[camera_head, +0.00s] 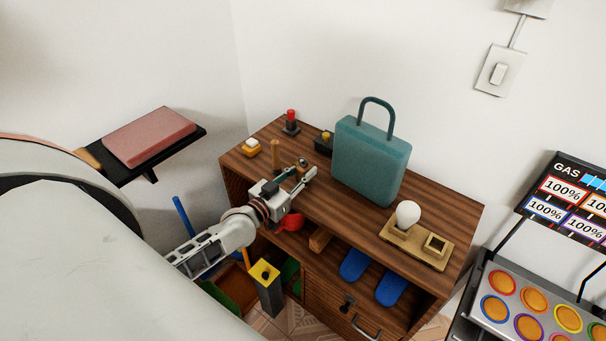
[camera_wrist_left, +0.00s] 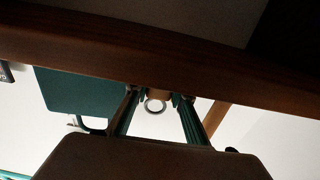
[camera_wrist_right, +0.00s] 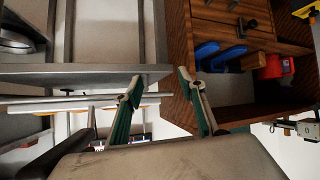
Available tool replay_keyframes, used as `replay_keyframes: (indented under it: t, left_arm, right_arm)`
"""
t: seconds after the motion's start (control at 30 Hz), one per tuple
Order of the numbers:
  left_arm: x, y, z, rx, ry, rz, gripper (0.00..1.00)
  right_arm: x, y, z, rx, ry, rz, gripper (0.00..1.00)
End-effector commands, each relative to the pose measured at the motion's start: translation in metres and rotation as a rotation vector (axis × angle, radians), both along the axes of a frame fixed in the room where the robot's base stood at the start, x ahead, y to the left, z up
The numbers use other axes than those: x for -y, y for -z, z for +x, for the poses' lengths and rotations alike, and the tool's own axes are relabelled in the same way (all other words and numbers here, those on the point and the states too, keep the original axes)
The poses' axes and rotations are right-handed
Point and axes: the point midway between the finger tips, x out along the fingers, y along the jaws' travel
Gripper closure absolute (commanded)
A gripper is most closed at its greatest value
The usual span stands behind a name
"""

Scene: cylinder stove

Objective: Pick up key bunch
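My left gripper (camera_head: 300,174) is at the left part of the wooden cabinet's top, with its fingers apart. In the left wrist view, a pale ring with a tan part (camera_wrist_left: 156,104) shows between the fingertips (camera_wrist_left: 158,97). It may belong to the key bunch, but no keys can be made out. In the head view, a small brown thing (camera_head: 303,164) by the fingertips is partly hidden. My right gripper (camera_wrist_right: 160,84) shows in its own wrist view, open and empty, near the cabinet's side and a grey frame.
The cabinet top (camera_head: 365,216) also bears a teal bag (camera_head: 370,160), a bulb (camera_head: 407,213) on a wooden base, a wooden peg (camera_head: 275,154) and small button boxes. A shelf with a pink block (camera_head: 150,136) is at left.

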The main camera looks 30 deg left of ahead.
Motion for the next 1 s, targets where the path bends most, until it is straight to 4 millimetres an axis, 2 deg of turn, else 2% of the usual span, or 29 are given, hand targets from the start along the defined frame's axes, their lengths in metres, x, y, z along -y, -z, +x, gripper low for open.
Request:
replay_keyframes:
  t: [0.33,0.53,0.67,1.0]
  left_arm:
    - [0.000,-0.004,0.000,0.002,0.000,-0.001,1.00]
    - [0.001,-0.025,0.000,0.003,0.000,-0.002,1.00]
    - [0.001,-0.052,0.000,0.005,-0.001,-0.002,1.00]
    - [0.000,-0.145,0.000,0.005,-0.001,-0.001,1.00]
  right_arm:
    - [0.001,0.002,-0.003,-0.008,0.000,-0.002,0.60]
    - [0.000,-0.008,-0.001,-0.004,0.000,-0.002,0.60]
    - [0.000,-0.020,0.000,0.000,0.000,-0.001,0.60]
    - [0.000,-0.053,0.003,0.011,0.001,-0.001,0.60]
